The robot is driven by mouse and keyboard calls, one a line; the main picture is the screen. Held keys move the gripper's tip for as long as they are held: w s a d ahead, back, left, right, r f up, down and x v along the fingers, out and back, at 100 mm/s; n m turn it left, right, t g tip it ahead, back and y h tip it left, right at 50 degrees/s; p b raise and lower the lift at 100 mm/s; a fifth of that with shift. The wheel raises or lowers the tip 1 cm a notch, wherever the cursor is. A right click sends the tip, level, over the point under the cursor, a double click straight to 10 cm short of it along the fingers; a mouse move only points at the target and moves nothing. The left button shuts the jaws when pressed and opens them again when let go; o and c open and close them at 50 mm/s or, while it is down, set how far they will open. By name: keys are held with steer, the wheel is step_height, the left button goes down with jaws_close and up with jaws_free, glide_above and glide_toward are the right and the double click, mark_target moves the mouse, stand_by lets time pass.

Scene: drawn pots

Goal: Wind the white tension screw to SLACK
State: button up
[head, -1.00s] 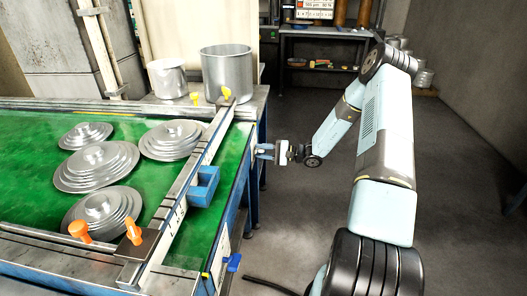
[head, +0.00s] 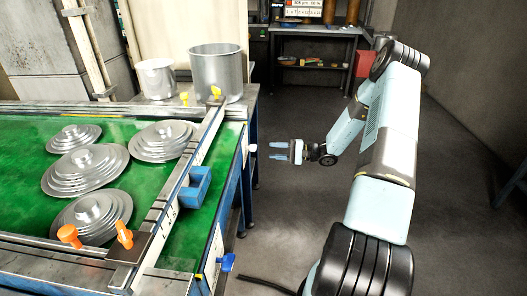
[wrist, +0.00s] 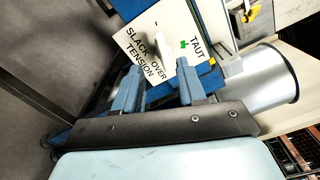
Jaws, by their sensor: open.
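The white tension screw (head: 252,148) sticks out from the right side of the green-topped table. In the wrist view the white screw (wrist: 160,41) stands in front of a white plate (wrist: 144,28) lettered SLACK, OVER TENSION and TAUT, with a green mark near TAUT. I cannot tell which word the screw points to. My gripper (head: 270,150) is open and empty, its two blue fingers pointing left at the screw with a gap between. In the wrist view the fingertips (wrist: 160,67) lie either side of the line to the screw, short of it.
Stepped metal discs (head: 85,169) lie on the green table surface (head: 30,150). A rail with a blue block (head: 194,188) crosses it. Orange handles (head: 124,235) and a blue handle (head: 227,262) sit near the front. Metal pots (head: 217,72) stand behind. The floor (head: 445,195) to the right is clear.

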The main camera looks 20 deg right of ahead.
steer(key=shift+v, duration=2.25)
